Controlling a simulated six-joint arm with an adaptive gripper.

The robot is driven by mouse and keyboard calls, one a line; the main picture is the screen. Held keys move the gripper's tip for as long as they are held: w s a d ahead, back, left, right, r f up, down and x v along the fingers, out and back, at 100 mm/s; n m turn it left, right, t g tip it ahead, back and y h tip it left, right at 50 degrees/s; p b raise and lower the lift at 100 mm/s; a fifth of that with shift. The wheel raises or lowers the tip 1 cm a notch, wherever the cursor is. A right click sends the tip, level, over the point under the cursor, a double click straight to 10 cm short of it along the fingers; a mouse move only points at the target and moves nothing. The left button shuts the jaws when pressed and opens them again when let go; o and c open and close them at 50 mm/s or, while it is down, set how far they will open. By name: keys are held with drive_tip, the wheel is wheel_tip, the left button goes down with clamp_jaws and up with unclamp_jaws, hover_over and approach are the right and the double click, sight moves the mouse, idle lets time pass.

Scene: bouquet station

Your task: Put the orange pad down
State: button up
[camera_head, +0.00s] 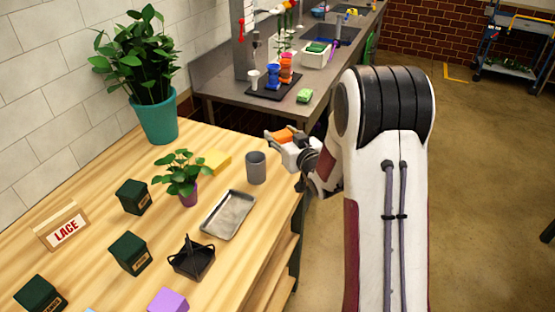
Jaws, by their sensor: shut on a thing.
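The orange pad (284,134) is in my gripper (280,140), which is shut on it. My gripper is near the far right corner of the wooden table (225,135), beyond the grey cup (256,168) in the picture. The pad seems to be held above the tabletop level, but I cannot tell how high. Part of the pad is hidden by the white and grey gripper parts.
On the table are a yellow pad (216,160), a metal tray (228,215), a small potted plant (181,172), a large plant in a teal pot (157,121), dark green boxes (132,196), a black holder (191,260) and a purple block (168,301). A grey counter (225,82) stands behind.

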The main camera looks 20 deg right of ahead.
drive_tip(key=w+n+g+y, duration=0.1)
drive_tip(key=n+y, duration=0.1)
drive_tip(key=y, duration=0.1)
drive_tip(key=w+n+g+y, duration=0.1)
drive_tip(key=n+y, duration=0.1)
drive_tip(key=w+n+y, duration=0.2)
drive_tip(key=y, duration=0.1)
drive_tip(key=shift+d+r+n+g+y, duration=0.2)
drive_tip(key=shift+n+g+y, duration=0.1)
drive_tip(key=shift+g, duration=0.1)
idle(0.4)
hover_over(277, 159)
drive_tip(key=shift+f, duration=2.55)
drive_tip(key=shift+f, duration=2.3)
drive_tip(key=shift+f, duration=0.2)
